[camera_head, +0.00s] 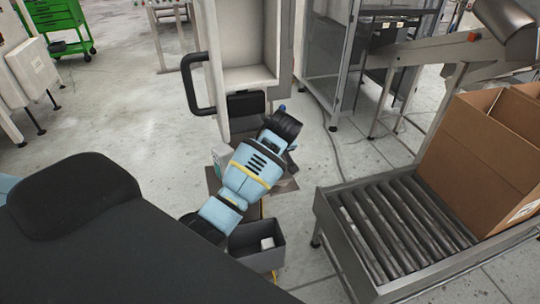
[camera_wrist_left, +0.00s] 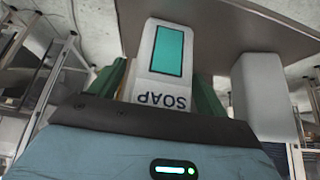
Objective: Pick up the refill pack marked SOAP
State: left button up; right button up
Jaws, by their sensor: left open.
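The white refill pack marked SOAP (camera_wrist_left: 155,60) shows in the left wrist view with a teal panel, its lettering upside down. My left gripper (camera_wrist_left: 160,90) is open, with a green finger at each side of the pack. Whether the fingers touch it I cannot tell. A second plain white pack (camera_wrist_left: 262,95) stands to the right, outside the fingers. In the head view my light blue left arm hides the fingers. A small whitish pack (camera_head: 220,155) shows beside the arm; I cannot tell which pack it is. My right gripper is not in view.
A brownish support surface (camera_head: 287,186) shows beside my arm. Below it is a grey bin (camera_head: 262,260) with a white item inside. A roller conveyor (camera_head: 395,235) with a cardboard box (camera_head: 475,150) stands at right. A white cabinet with a black handle (camera_head: 192,85) stands behind.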

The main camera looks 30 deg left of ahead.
pick_arm(q)
jog(key=shift+c, duration=0.5)
jog(key=c, duration=1.2)
jog(key=shift+o, duration=0.2)
jog(key=shift+r, duration=0.2)
jog(key=shift+r, duration=0.2)
jog(key=s+d, duration=1.1)
jog(key=d, duration=0.2)
jog(key=shift+s+d+r, duration=0.3)
jog(key=shift+s+r, duration=0.05)
jog(key=shift+r, duration=0.05)
